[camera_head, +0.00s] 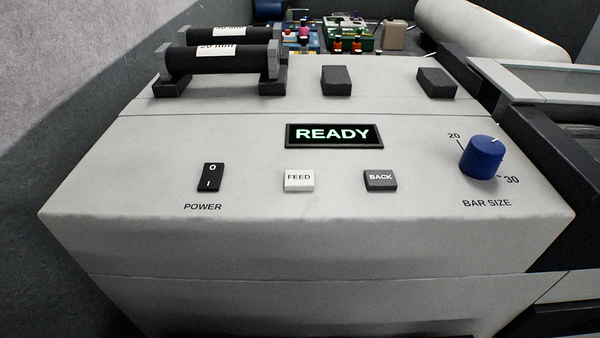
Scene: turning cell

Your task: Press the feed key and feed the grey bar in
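The white FEED key (299,181) is on the sloping front of a pale grey machine panel (250,240), left of the dark BACK key (380,181). Above the keys a display (334,135) reads READY in green. A black POWER rocker (210,177), marked O above I, is at the left. A blue BAR SIZE knob (482,158) is at the right, with marks 20 and 30; its white line is at its upper right edge. I cannot make out a grey bar. Neither of my grippers is in view.
Two dark rollers lie on the panel's top left; the near one (220,60) is labelled 20 mm. Two dark blocks (337,80) stand right of them. Behind are small coloured items (352,40) and a large pale cylinder (490,30). The space before the keys is clear.

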